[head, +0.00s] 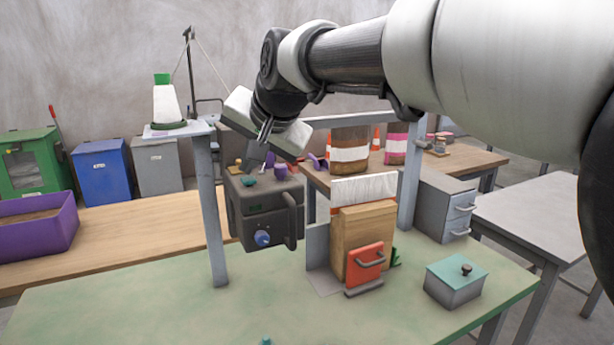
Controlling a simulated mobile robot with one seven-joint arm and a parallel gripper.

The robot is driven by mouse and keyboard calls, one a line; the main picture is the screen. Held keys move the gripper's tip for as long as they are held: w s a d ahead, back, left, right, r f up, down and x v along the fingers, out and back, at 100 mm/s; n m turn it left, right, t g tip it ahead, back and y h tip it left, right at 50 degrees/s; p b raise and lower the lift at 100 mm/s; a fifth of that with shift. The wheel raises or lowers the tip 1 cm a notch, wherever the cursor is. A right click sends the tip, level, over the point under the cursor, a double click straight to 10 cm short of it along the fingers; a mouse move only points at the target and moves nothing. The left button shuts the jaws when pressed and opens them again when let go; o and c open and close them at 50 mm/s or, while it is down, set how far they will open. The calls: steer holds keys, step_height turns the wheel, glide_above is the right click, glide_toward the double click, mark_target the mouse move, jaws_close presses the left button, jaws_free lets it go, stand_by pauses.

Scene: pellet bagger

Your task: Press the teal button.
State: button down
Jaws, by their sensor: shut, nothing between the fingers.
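The teal button (249,181) is a small rounded cap on top of a dark grey machine box (266,222). My gripper (253,165) points down over this box, its fingers together and empty. The fingertips are just above and behind the teal button in the picture. I cannot tell whether they touch it.
Purple controls (281,170) stand beside the button. A blue knob (262,238) and a handle are on the box's front. Right of it stand a grey post (411,185) and a brown bag with a red clip (365,263). A teal-lidded box (456,280) sits farther right.

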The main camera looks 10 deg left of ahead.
mark_target(251, 181)
steer(key=shift+f, duration=0.4)
steer(key=shift+r, duration=0.15)
steer(key=shift+r+p, duration=0.6)
steer(key=shift+r, duration=0.2)
steer(key=shift+r, duration=0.1)
step_height(251, 181, up, 6)
steer(key=p, duration=0.5)
